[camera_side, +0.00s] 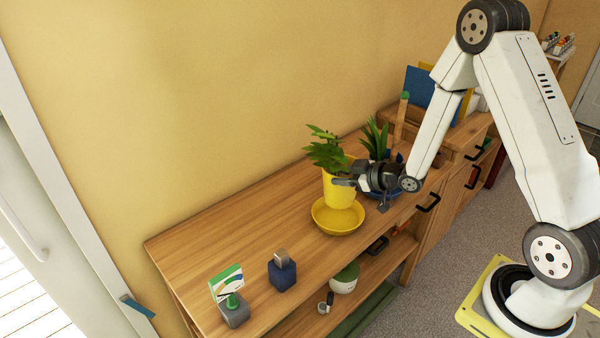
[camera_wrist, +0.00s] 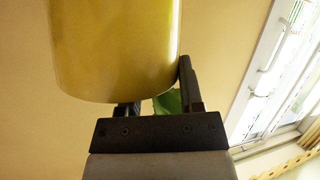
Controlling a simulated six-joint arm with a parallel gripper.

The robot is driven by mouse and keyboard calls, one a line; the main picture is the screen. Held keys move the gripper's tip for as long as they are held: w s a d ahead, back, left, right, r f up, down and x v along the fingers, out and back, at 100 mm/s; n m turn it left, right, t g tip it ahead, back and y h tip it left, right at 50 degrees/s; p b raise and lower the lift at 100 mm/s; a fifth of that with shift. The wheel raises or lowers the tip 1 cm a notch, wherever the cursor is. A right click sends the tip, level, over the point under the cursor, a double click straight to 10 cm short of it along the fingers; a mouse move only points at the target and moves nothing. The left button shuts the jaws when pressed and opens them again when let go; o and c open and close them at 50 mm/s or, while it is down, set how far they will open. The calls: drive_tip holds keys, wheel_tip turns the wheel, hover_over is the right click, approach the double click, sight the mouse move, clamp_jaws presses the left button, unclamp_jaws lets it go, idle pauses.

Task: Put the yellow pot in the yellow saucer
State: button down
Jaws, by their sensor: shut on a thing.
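The yellow pot (camera_side: 339,191) holds a leafy green plant and stands upright at the yellow saucer (camera_side: 338,221). In the side view its base overlaps the saucer's inside; I cannot tell whether it touches the bottom. My gripper (camera_side: 350,182) is shut on the pot from the right, near its upper part. In the wrist view the pot (camera_wrist: 115,50) fills the upper left, with my gripper's fingers (camera_wrist: 158,95) against it. A bit of green leaf shows between the fingers. The saucer is hidden in the wrist view.
A navy bottle-like object (camera_side: 282,271) and a card holder (camera_side: 232,310) stand at the near left. The wooden top (camera_side: 215,237) is clear left of the saucer.

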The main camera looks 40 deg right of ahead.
sight(347, 196)
drive_tip(key=shift+w+f, duration=0.1)
drive_tip(key=shift+f, duration=1.5)
drive_tip(key=shift+f, duration=1.9)
drive_tip(key=shift+c, duration=1.2)
unclamp_jaws()
drive_tip(key=shift+f, duration=0.1)
drive_tip(key=shift+s+d+r, duration=0.15)
drive_tip(key=shift+s+r, duration=0.15)
drive_tip(key=shift+s, duration=0.2)
drive_tip(key=v, duration=1.1)
